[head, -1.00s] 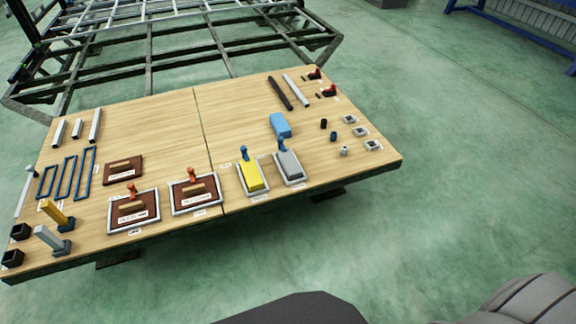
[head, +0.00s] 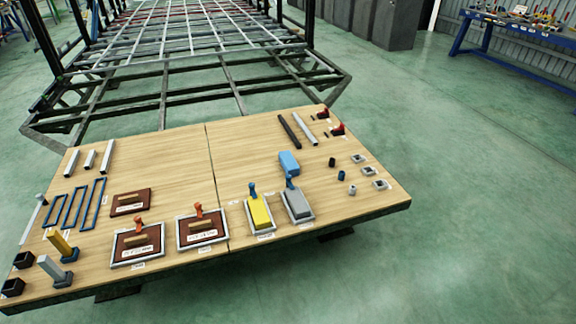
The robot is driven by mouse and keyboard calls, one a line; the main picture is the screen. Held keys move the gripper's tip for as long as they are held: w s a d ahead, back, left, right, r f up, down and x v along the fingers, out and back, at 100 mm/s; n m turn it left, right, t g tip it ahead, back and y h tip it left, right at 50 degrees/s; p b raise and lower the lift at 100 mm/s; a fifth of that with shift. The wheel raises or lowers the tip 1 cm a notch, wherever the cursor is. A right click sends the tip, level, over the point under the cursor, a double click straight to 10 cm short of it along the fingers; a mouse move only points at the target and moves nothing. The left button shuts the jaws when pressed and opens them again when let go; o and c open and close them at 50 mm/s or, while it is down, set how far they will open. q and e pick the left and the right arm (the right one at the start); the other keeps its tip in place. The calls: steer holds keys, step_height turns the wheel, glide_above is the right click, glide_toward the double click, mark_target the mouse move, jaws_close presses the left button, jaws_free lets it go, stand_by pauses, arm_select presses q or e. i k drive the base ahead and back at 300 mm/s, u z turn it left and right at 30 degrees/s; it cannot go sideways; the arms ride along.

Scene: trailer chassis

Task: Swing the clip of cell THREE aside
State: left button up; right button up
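Several framed cells lie in a row along the near side of the wooden table (head: 180,160). The two on the left are brown framed panels (head: 120,250) (head: 208,235) with wooden handles, each with an orange clip (head: 140,222) (head: 198,209) at its top edge. To the right lie a yellow block (head: 260,214) and a grey block (head: 298,206) in pale frames, each with a blue clip (head: 252,189) (head: 289,182) at its far end. The labels are too small to read, so I cannot tell which is cell THREE. Neither gripper is in view.
A loose brown panel (head: 130,203), a light blue block (head: 289,162), blue frames (head: 78,205), tubes and small fittings lie around the cells. A metal trailer chassis (head: 180,95) stands behind the table. A blue workbench (head: 520,40) is at the far right. Open floor lies right of the table.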

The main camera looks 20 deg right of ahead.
mark_target(251, 186)
steer(key=k, duration=0.65)
steer(key=z, duration=0.6)
steer(key=i, duration=0.75)
steer(key=z, duration=0.7)
steer(key=i, duration=1.1)
steer(key=u, duration=0.35)
